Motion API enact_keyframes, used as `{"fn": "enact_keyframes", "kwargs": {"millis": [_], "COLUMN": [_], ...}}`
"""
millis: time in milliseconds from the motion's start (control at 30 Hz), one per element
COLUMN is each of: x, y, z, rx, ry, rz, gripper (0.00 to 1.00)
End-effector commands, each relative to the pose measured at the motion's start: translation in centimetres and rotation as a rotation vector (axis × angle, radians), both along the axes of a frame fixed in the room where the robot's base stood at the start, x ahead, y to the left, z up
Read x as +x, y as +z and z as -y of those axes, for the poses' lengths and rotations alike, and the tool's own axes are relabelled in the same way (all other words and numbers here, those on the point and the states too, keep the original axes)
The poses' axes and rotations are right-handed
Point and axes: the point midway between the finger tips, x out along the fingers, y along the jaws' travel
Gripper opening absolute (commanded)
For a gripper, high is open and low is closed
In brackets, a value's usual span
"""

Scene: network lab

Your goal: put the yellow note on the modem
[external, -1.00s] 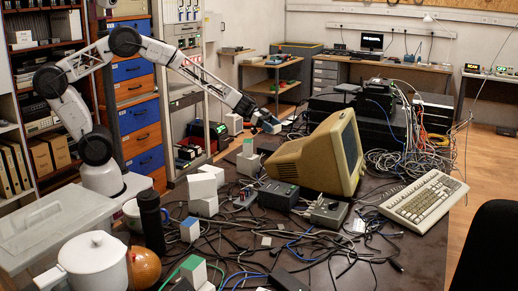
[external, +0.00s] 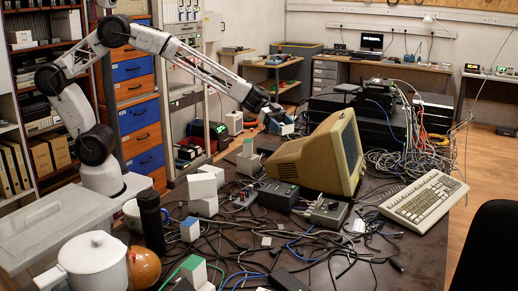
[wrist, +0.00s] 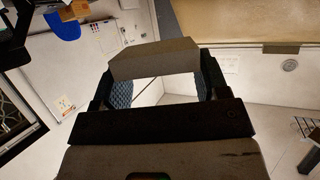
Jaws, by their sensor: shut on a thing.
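My gripper (external: 272,114) is at the end of the outstretched arm, above the table and just behind and left of the beige monitor (external: 322,158). In the wrist view the held thing (wrist: 153,58) shows as a dull grey-brown face between the fingers. I cannot make out a yellow note in either view. A dark grey box (external: 279,193) and a grey box (external: 326,212) lie in front of the monitor; I cannot tell whether either is the modem.
Cables tangle across the table. A keyboard (external: 424,198) lies at the right, and stacked black equipment (external: 356,122) stands behind the monitor. White blocks (external: 203,190), a dark bottle (external: 151,222) and a white pot (external: 94,265) stand at the left and front.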

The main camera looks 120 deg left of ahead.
Motion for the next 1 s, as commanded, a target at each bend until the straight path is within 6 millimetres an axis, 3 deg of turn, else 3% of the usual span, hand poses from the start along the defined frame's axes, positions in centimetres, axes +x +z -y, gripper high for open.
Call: {"fn": "enact_keyframes", "kwargs": {"millis": [267, 467, 667, 1000], "x": [3.5, 6.1, 8.9, 12.6], "y": [0.8, -0.3, -2.7, -9.5], "z": [6.5, 10.7, 14.7, 21.6], "rx": [-0.001, -0.001, -0.001, -0.002], "ry": [-0.055, -0.065, -0.051, 0.013], "rz": [-0.001, -0.003, -0.003, -0.004], "gripper": [0.42, 0.42, 0.42, 0.42]}}
